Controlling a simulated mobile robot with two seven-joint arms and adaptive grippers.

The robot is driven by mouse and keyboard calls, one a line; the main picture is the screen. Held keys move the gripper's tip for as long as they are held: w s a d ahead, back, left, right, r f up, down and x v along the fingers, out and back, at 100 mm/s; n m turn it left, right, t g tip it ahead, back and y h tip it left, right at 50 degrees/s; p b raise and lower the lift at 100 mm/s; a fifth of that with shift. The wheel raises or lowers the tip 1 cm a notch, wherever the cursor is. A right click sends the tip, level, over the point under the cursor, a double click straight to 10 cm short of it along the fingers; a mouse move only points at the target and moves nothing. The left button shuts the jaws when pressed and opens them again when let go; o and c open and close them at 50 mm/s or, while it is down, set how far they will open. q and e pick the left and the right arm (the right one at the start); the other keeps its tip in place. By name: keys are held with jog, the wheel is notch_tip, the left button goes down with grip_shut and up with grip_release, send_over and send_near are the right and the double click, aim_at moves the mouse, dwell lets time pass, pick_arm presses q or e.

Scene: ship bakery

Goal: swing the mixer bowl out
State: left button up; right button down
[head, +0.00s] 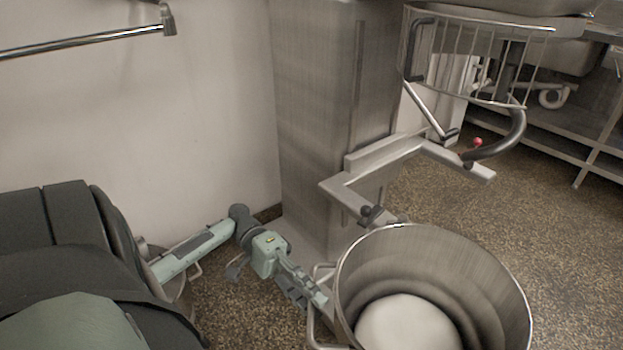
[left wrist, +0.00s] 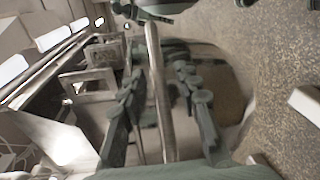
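The mixer bowl (head: 505,270) is a large steel bowl at the lower right of the head view, with a pale mass (head: 408,325) inside. It stands in front of the mixer's forked bowl arm (head: 350,200), clear of the space under the wire guard (head: 480,50). A bar handle (head: 312,332) is on its left side. My left gripper (head: 318,298) is at this handle. In the left wrist view the handle bar (left wrist: 157,90) runs between the two fingers, with gaps visible on both sides, so the gripper is open around it. My right gripper is not in view.
The mixer column (head: 320,110) stands behind the bowl against the pale wall (head: 200,130). A metal rail (head: 80,45) is on the wall at upper left. A steel rack (head: 560,150) stands at right. Speckled floor (head: 560,225) is free right of the bowl.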

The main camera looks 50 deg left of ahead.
pick_arm(q)
jog(key=a+r, duration=0.1)
jog(key=a, duration=1)
jog(key=shift+a+r, duration=0.3)
jog(key=shift+r, duration=0.05)
